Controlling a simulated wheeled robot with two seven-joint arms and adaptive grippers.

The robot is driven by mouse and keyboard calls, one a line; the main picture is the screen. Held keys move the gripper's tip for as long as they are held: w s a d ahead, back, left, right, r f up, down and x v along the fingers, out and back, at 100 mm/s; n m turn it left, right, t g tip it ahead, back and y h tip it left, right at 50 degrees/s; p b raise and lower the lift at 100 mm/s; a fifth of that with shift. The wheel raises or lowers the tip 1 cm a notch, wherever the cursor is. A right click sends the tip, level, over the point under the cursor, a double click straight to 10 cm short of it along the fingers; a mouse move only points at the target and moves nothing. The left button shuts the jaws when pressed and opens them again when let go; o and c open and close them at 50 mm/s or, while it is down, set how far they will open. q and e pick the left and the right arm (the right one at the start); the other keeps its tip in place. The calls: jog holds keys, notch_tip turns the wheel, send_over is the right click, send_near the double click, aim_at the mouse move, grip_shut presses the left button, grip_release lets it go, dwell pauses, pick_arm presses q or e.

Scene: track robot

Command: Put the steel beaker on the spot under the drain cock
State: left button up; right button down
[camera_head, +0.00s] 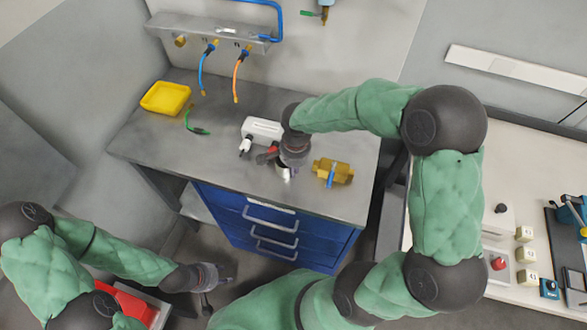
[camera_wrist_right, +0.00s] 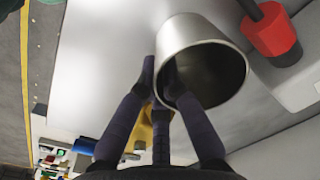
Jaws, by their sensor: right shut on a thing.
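The steel beaker (camera_wrist_right: 188,32) is a grey metal cup whose open mouth faces the right wrist camera. My right gripper (camera_wrist_right: 165,88) is shut on its wall, with dark fingers at the rim. In the head view the right gripper (camera_head: 287,170) is low over the front middle of the bench and mostly hides the beaker; I cannot tell whether the beaker touches the bench. A brass cock with a green lever (camera_head: 325,10) is on the back wall. The marked spot is not visible. My left gripper (camera_head: 215,282) is empty, fingers apart, left of the blue drawers.
A white device (camera_head: 262,130) and a red part (camera_head: 267,157) are close to the right gripper. A brass block (camera_head: 333,171) stands right of it. A yellow tray (camera_head: 165,98) and a green-handled item (camera_head: 197,128) lie left. The bench's left front is clear.

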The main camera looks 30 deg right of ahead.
jog(key=shift+f, duration=0.2)
jog(key=c, duration=1.4)
grip_release()
jog(key=shift+r, duration=0.2)
